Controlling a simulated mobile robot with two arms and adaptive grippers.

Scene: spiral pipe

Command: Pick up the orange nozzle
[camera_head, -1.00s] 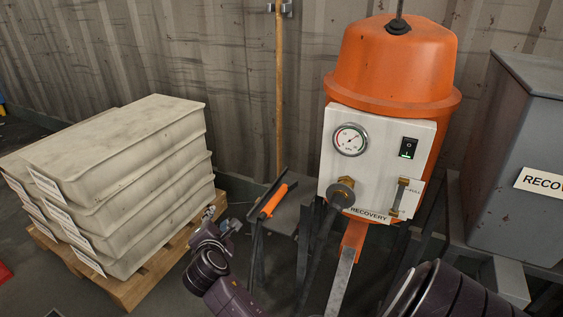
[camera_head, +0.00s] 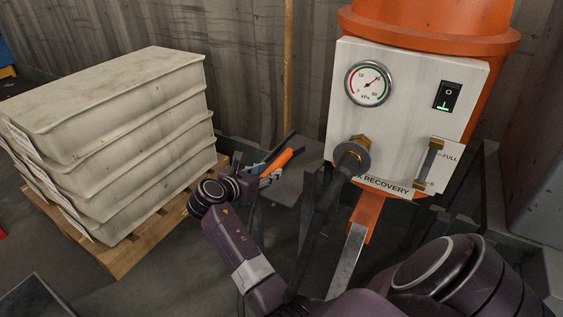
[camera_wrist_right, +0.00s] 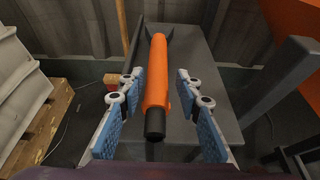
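The orange nozzle (camera_wrist_right: 157,82) is a slim orange tube with black ends, lying on a grey stand (camera_wrist_right: 205,65). In the right wrist view it runs lengthwise between the fingers of my right gripper (camera_wrist_right: 158,88). The fingers, with blue pads, are apart, with a gap on each side of the nozzle. In the head view the nozzle (camera_head: 276,161) shows just beyond my right gripper (camera_head: 262,178), partly hidden by it. My left gripper is in neither current view.
An orange recovery tank (camera_head: 430,22) with a white gauge panel (camera_head: 405,120) and a hose stands right of the nozzle. Pale stacked slabs (camera_head: 110,95) rest on a wooden pallet (camera_head: 150,240) at left. A corrugated wall (camera_head: 235,60) closes the back.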

